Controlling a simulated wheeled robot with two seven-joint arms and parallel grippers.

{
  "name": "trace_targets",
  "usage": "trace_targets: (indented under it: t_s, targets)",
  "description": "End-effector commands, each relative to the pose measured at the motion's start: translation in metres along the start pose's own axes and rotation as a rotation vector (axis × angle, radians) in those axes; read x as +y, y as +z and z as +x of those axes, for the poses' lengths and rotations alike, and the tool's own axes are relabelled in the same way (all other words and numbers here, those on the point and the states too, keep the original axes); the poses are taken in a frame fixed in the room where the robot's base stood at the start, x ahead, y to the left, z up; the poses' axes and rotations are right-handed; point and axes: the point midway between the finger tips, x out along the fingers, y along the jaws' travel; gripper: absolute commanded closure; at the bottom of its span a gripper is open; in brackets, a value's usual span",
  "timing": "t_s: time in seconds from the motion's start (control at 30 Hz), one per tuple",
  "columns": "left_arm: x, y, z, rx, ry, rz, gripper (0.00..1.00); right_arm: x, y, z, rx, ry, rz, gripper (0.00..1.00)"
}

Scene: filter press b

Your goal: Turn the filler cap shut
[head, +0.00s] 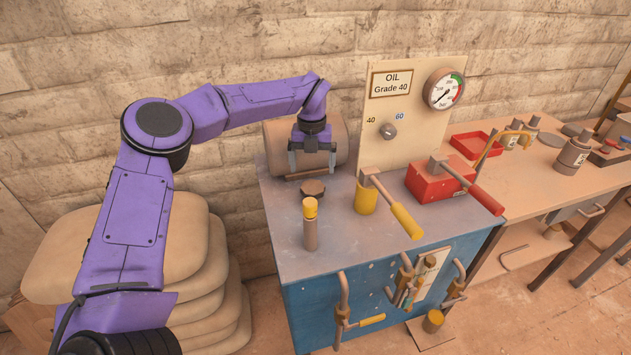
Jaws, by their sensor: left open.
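The filler cap looks to be the dark brown, faceted round cap (313,188) on the grey top of the blue press cabinet (300,232). Whether it sits tight cannot be told from here. My left gripper (312,170) points down just behind and above this cap. Its two dark fingers are spread apart with nothing seen between them. The fingers appear clear of the cap, though the exact gap is hard to judge. My right gripper is not in view.
A tan cylindrical tank (275,150) lies close behind my gripper. A yellow-topped post (310,225) stands in front of the cap. A yellow-handled lever (405,221) and a red block with a lever (440,182) stand to the right. A backboard (410,125) carries a gauge (444,90).

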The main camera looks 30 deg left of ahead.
Motion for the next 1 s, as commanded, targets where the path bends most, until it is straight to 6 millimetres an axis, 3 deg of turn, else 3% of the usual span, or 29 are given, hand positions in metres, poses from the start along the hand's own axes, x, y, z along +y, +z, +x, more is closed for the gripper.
trace_targets:
  t_s: [0.1, 0.3, 0.63, 0.67, 0.8, 0.83, 1.0]
  targets:
    - [0.0, -0.001, 0.026, 0.004, 0.003, 0.002, 0.05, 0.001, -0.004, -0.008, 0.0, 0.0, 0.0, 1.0]
    - [0.0, 0.0, 0.059, 0.001, 0.004, 0.002, 0.05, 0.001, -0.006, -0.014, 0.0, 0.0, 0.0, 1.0]
    - [0.0, 0.0, 0.067, -0.001, 0.003, 0.002, 0.05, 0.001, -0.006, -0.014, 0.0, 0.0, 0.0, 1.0]
    - [0.0, 0.0, 0.067, -0.001, 0.003, 0.002, 0.11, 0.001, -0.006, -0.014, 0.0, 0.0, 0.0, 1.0]
    - [0.0, 0.0, 0.067, -0.001, 0.003, 0.002, 0.57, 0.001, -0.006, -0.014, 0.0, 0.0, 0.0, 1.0]
    - [0.0, 0.0, 0.067, -0.001, 0.003, 0.002, 0.61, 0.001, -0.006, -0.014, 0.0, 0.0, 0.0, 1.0]
    - [0.0, 0.0, 0.067, -0.001, 0.003, 0.006, 0.61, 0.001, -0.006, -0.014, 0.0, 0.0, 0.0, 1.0]
